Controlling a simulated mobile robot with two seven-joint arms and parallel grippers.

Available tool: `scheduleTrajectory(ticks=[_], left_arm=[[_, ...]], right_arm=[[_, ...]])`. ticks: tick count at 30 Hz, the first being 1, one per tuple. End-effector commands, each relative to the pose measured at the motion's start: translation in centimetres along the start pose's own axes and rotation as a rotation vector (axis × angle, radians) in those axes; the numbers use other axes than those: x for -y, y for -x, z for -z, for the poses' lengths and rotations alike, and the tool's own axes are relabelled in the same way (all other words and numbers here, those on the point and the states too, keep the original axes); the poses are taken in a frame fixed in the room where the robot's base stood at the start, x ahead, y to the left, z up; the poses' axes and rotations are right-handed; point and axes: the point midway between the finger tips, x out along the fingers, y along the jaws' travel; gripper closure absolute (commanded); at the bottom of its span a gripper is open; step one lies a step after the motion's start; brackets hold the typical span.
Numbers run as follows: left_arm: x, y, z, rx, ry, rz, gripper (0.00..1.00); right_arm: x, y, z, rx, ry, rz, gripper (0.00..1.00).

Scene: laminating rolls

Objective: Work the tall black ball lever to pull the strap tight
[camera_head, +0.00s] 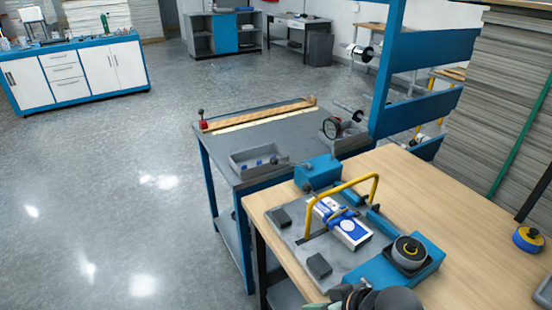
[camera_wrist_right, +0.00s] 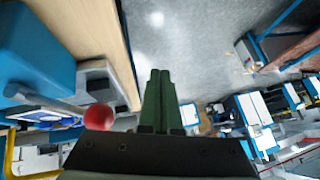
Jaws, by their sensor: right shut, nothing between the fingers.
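A strapping fixture (camera_head: 345,265) stands on the wooden table, with a yellow hoop handle (camera_head: 340,191) over a white and blue pack (camera_head: 342,222). By the blue box (camera_head: 318,172) at its far end, small dark knobs (camera_head: 308,186) show; I cannot tell which one tops the tall lever. My right gripper (camera_head: 314,306) is at the bottom edge of the head view, by the near table edge. In the wrist view its green fingers (camera_wrist_right: 159,78) are shut and empty. A red ball (camera_wrist_right: 98,117) on a grey rod is beside them. My left gripper is not in view.
A black roller (camera_head: 409,250) sits on a blue base at the fixture's right. A dark bench (camera_head: 275,132) with a grey tray (camera_head: 258,157) stands behind. Open floor lies left.

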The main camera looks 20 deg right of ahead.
Motion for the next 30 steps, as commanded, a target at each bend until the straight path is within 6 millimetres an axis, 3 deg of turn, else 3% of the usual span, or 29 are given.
scheduleTrajectory(ticks=[1,6,9,21,30], left_arm=[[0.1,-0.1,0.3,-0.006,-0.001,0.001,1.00],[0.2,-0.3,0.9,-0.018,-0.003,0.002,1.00],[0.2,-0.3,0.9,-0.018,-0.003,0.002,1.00],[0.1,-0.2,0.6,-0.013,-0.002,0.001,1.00],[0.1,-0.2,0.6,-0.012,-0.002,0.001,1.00]], right_arm=[[0.1,-0.2,-1.8,0.035,0.019,-0.031,1.00],[-0.4,-1.1,-6.8,0.126,0.099,-0.138,1.00],[-0.7,-2.8,-9.5,0.138,0.142,-0.178,1.00],[-0.3,-8.8,-12.9,-0.085,0.197,-0.142,1.00],[0.0,-9.9,-13.8,-0.189,0.197,-0.116,1.00]])
